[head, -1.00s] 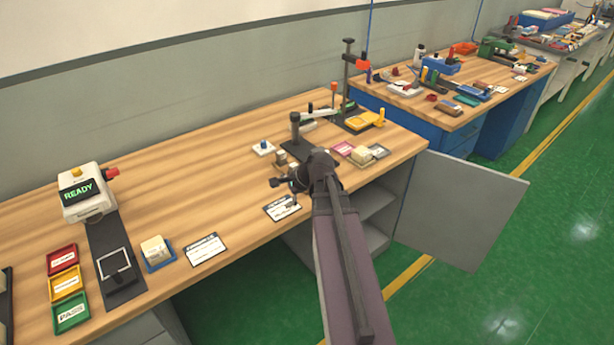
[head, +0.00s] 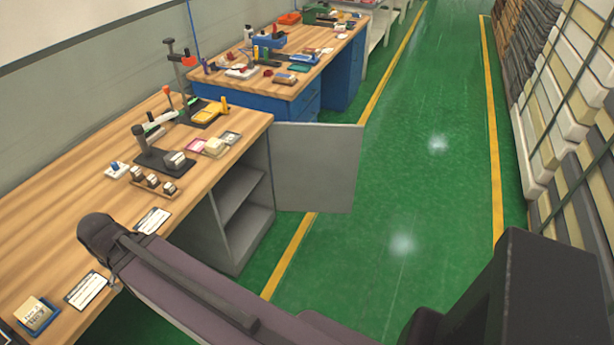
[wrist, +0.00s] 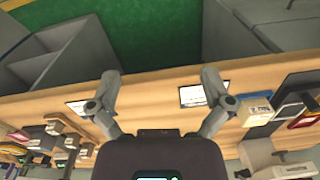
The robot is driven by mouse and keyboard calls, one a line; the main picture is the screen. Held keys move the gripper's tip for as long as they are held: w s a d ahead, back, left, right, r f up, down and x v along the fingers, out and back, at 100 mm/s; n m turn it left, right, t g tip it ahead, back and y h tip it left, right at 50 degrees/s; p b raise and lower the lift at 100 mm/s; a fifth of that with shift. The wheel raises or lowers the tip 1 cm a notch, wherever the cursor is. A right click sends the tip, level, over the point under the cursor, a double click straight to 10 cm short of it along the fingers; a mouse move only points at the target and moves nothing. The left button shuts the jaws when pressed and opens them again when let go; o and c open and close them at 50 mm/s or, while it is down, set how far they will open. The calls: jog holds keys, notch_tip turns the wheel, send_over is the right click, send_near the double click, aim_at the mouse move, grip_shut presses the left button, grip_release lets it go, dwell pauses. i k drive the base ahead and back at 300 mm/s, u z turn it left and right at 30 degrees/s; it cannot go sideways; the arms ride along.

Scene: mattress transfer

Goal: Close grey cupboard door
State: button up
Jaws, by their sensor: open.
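The grey cupboard door (head: 317,165) stands wide open in the head view, swung out from the right end of the near workbench over the green floor. The grey cupboard (head: 235,215) beside it shows its open front and inner shelves. In the wrist view the shelved cupboard (wrist: 45,65) is at the upper left; I cannot tell the door there for certain. My gripper (wrist: 160,82) is open and empty, its fingers spread in front of the bench edge. In the head view my arm hides most of it, and it is clearly apart from the door.
The wooden workbench (head: 90,190) carries a black stand (head: 160,160), small blocks and cards (head: 152,220). A blue workbench (head: 305,95) stands behind the door. Stacked mattresses (head: 565,100) line the right side. The green floor (head: 400,190) between is clear.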

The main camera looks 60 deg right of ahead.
aim_at(315, 166)
jog(key=k, duration=0.15)
jog(key=z, duration=3.15)
jog(key=i, duration=1.2)
